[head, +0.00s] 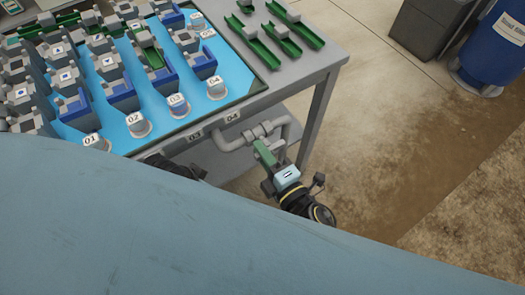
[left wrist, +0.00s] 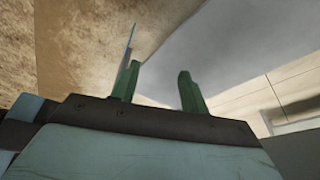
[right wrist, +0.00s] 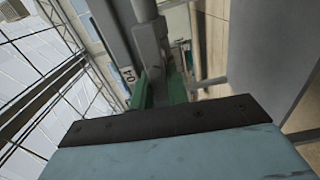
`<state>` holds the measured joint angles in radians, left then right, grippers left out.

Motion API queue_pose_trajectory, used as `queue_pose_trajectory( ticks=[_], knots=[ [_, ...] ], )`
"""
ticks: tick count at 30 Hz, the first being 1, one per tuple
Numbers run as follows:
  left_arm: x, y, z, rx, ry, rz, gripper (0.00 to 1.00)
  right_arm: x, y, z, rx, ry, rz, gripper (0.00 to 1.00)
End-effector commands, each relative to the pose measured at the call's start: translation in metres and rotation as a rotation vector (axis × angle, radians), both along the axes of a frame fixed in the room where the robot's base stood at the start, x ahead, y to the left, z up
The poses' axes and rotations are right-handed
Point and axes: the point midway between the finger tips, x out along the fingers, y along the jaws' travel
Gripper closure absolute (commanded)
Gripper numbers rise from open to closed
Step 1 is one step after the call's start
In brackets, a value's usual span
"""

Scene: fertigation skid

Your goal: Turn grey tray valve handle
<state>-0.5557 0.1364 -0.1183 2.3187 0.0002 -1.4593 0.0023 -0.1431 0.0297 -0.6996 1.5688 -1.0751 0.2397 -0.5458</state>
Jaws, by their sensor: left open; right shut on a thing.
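The grey valve handle (head: 261,131) sits on the grey pipe under the front right corner of the bench, below the label 04. My right gripper (head: 264,149) reaches up to it from below, its green fingers at the handle. In the right wrist view a grey bar, the handle (right wrist: 151,48), runs down between the green fingers of my right gripper (right wrist: 161,82), which are shut on it. The fingers hide part of the handle. My left gripper (left wrist: 158,68) shows in the left wrist view, open, with nothing between its fingers.
The bench (head: 300,72) carries a blue tray (head: 236,80) with several grey and blue blocks and numbered knobs. Green channel pieces (head: 283,38) lie at its right. A bench leg (head: 318,118) stands close right of the valve. A blue barrel (head: 490,50) stands far right; open floor lies between.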

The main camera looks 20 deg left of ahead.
Motion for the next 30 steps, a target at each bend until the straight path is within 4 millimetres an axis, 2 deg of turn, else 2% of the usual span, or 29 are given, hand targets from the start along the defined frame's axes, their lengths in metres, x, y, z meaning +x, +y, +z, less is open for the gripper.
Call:
queue_pose_trajectory(
  ticks=[1, 2, 6, 14, 19, 22, 30],
  knots=[
    [0.000, 0.000, 0.000, 0.000, 0.000, 0.000, 0.55, 0.000, 0.000, -0.001, -0.001, 0.001, 0.000, 1.00],
    [0.000, 0.000, 0.000, 0.000, 0.000, 0.000, 0.55, 0.000, 0.000, -0.001, 0.000, 0.001, 0.000, 0.81],
    [0.000, 0.000, 0.000, 0.000, 0.000, 0.000, 0.55, 0.000, 0.000, 0.000, 0.000, 0.001, 0.000, 0.63],
    [0.000, 0.000, 0.000, 0.000, 0.001, 0.000, 0.55, 0.000, 0.000, 0.000, 0.001, 0.002, 0.000, 0.62],
    [0.000, 0.000, 0.000, 0.000, 0.001, 0.001, 0.55, -0.007, -0.009, 0.000, 0.000, 0.004, -0.001, 0.62],
    [-0.001, 0.003, -0.014, 0.007, 0.018, 0.001, 0.55, -0.019, -0.023, 0.000, 0.000, 0.005, 0.000, 0.62],
    [0.002, 0.010, -0.034, 0.021, 0.026, -0.001, 0.55, -0.056, -0.072, 0.000, -0.001, 0.005, -0.001, 0.62]
  ],
)
